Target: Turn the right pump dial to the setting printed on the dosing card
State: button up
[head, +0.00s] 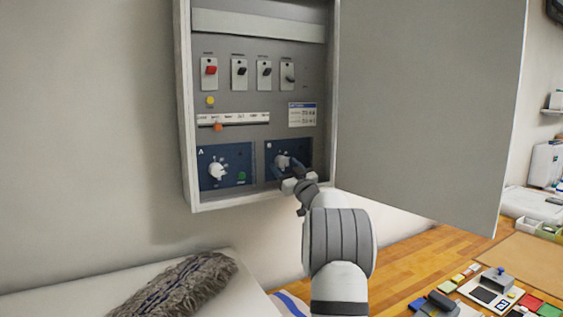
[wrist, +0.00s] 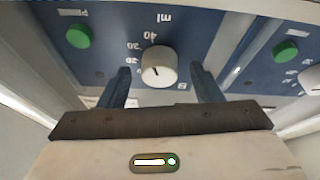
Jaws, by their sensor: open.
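The right pump dial (head: 282,161) is a white knob on a blue panel marked B, low in the open wall cabinet.
The left dial (head: 218,170) on panel A has a green button (head: 242,177) beside it. Several switches (head: 239,72), a yellow button (head: 210,101) and a scale strip with an orange marker (head: 217,126) sit above. The cabinet door (head: 430,100) stands open at right.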

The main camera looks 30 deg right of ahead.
jog(key=shift+w+r, duration=0.15)
jog(key=shift+w, duration=0.3)
jog(key=shift+c, duration=0.3)
